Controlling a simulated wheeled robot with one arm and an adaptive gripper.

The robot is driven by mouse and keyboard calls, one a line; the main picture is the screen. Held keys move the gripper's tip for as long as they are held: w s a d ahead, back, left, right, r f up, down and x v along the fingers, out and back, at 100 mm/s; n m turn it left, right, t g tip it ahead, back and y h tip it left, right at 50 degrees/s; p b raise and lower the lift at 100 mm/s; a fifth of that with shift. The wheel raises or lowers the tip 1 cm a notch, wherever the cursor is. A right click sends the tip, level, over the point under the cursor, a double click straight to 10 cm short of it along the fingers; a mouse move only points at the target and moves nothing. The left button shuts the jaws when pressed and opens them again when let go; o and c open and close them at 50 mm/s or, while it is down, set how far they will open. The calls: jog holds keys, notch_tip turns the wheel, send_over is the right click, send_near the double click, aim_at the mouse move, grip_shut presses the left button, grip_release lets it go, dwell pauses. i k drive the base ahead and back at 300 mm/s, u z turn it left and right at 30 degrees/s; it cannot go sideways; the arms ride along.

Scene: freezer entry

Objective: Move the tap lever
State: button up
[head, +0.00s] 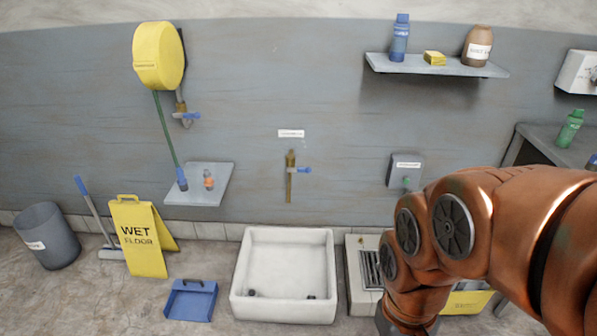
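A brass tap (290,178) is fixed to the grey wall above a white basin (283,233). Its blue lever (305,170) points to the right. A second tap (181,106) sits under the yellow hose reel, also with a blue lever (190,116) pointing right. My copper-coloured arm fills the lower right, to the right of the basin. My gripper is not visible, and nothing shows touching either lever.
A hose reel (158,55) hangs at upper left, its green hose reaching a small shelf (220,183). A wall shelf (435,66) holds bottles. A wet-floor sign (137,238), bin (47,236) and blue dustpan (190,300) stand left.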

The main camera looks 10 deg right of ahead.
aim_at(308, 170)
jog(key=u, duration=0.55)
jog(key=k, duration=1.25)
jog(key=z, duration=0.05)
jog(key=i, duration=0.4)
jog(key=z, duration=0.8)
jog(key=i, duration=1.35)
jog(key=u, duration=0.55)
